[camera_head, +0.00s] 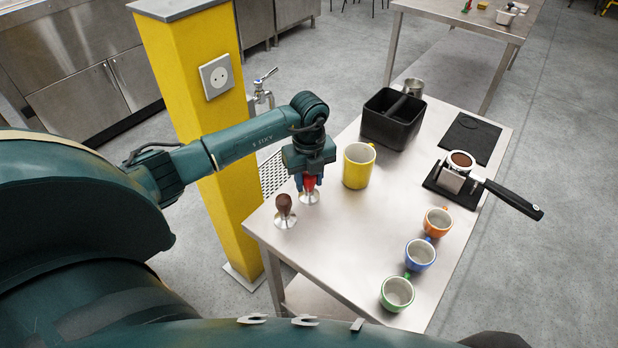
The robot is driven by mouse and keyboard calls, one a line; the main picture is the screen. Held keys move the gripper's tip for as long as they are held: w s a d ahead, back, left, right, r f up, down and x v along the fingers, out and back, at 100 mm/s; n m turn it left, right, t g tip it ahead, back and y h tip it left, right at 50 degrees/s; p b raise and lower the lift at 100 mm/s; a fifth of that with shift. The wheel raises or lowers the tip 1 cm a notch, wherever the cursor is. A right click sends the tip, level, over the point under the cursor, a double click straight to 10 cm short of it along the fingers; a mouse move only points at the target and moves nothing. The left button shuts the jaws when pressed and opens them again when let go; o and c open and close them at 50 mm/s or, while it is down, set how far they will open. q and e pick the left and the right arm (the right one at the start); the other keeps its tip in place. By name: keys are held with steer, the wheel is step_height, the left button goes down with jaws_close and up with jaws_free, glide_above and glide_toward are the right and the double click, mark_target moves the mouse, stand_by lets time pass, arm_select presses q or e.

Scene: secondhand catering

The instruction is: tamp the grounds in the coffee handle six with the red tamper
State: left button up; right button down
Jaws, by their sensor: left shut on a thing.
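The red tamper (310,183) stands upright at the left edge of the steel table, its metal base on or just over the tabletop. My left gripper (309,178) points down and is shut on its red handle. The coffee handle (508,197) rests in a small stand on a black mat at the table's right. Its basket (461,160) holds brown grounds, and its black grip sticks out past the table's right edge. No number shows on it. My right gripper is not in view.
A brown-handled tamper (285,211) stands close beside the red one. A yellow mug (358,166), a black knock box (393,118) and a metal jug (413,87) stand behind. Orange (437,222), blue (420,254) and green (397,293) cups line the front right. A yellow pillar (205,130) stands left. The table's middle (365,225) is clear.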

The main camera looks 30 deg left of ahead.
arm_select(q)
steer(key=shift+r+p, duration=2.5)
steer(key=shift+r, duration=0.6)
